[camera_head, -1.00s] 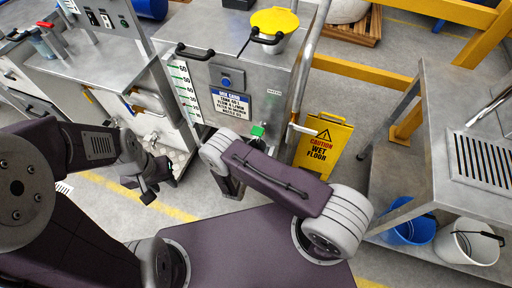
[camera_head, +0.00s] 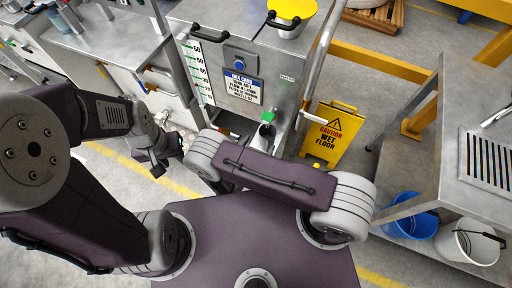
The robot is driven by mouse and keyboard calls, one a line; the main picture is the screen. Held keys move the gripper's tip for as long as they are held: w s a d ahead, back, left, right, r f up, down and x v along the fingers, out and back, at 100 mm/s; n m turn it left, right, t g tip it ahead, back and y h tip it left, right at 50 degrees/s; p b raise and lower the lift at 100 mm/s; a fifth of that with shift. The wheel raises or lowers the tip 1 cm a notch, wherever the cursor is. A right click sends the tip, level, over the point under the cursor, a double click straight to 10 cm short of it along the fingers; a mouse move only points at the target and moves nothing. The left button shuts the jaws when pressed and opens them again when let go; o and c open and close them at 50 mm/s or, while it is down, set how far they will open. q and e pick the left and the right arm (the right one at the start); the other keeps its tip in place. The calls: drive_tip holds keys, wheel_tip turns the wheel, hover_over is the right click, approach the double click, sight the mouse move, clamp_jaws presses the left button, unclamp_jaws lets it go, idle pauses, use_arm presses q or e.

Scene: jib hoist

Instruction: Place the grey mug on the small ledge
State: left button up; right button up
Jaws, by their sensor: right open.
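I cannot make out a grey mug for certain in the head view, and no surface is clearly the small ledge. My left gripper (camera_head: 160,165) hangs low at the left, in front of the metal cabinets; its small dark fingers do not show clearly whether they are open or shut. My right arm lies folded across the middle, and its gripper is hidden behind the arm links.
A steel cabinet (camera_head: 237,58) with a yellow-lidded container (camera_head: 292,10) stands ahead. A yellow wet-floor sign (camera_head: 331,133) stands right of it. A steel bench (camera_head: 478,95) is at the right, with a blue bucket (camera_head: 408,220) and a white bucket (camera_head: 466,244) below.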

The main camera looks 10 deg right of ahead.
drive_tip(key=s+d+r+m+g+h, duration=0.1)
drive_tip(key=s+d+r+m+g, duration=0.7)
drive_tip(key=d+r+m+g, duration=0.45)
drive_tip(key=s+a+r+m+t+y, duration=0.2)
drive_tip(key=r+m+y, duration=0.6)
drive_tip(key=m, duration=0.9)
drive_tip(key=shift+s+a+r+y, duration=0.4)
drive_tip(key=shift+a+r, duration=0.1)
drive_tip(key=shift+a, duration=0.15)
drive_tip(key=shift+t, duration=0.25)
